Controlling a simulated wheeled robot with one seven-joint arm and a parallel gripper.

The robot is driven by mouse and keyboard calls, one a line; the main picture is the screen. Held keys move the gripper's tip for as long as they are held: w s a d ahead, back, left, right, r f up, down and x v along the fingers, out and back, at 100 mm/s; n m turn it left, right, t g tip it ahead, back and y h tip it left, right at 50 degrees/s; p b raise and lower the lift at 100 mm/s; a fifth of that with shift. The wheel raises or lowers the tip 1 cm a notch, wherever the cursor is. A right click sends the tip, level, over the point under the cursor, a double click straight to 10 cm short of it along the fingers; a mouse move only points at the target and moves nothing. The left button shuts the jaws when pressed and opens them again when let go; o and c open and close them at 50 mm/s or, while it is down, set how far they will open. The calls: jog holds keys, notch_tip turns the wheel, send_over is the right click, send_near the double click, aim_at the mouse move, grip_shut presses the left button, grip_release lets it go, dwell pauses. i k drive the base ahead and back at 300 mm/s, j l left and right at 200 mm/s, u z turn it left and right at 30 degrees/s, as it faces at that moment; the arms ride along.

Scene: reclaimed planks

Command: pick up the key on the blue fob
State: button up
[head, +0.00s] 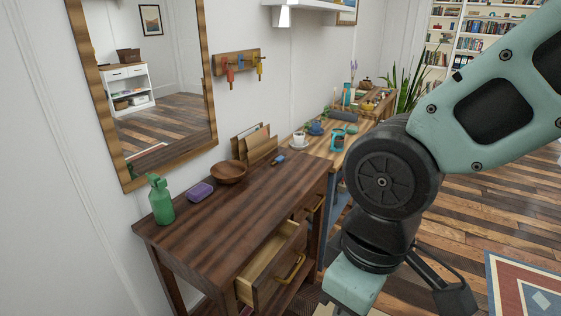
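A wooden key rack (221,62) hangs on the wall to the right of the mirror. Small keys with coloured fobs hang from it: a red one (229,74) at the left, a yellow one (260,69) at the right, and a blue fob (242,63) between them. The key on the blue fob is too small to make out clearly. A small blue thing (280,158) also lies on the dark desk; I cannot tell what it is. My arm fills the right side, well apart from the rack. Its end is at the bottom edge, partly cut off, and its fingers cannot be made out.
The dark desk (210,235) below the rack has an open drawer (268,262). On it stand a green spray bottle (160,200), a purple box (199,193), a wooden bowl (229,172) and a letter holder (255,145). A lighter table with pots adjoins it.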

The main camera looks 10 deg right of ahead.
aim_at(278, 160)
jog(key=i+l+u, duration=0.15)
jog(key=u, duration=0.5)
jog(key=i+l+u, duration=0.25)
jog(key=i+l, duration=0.15)
jog(key=l, duration=0.25)
jog(key=i+l+u, duration=0.15)
jog(key=l, duration=0.25)
jog(key=i+l+u, duration=0.1)
jog(key=i+l, duration=0.25)
jog(key=l, duration=0.25)
jog(key=i+l, duration=0.15)
jog(key=l, duration=0.2)
jog(key=i+l, duration=0.1)
jog(key=l, duration=0.25)
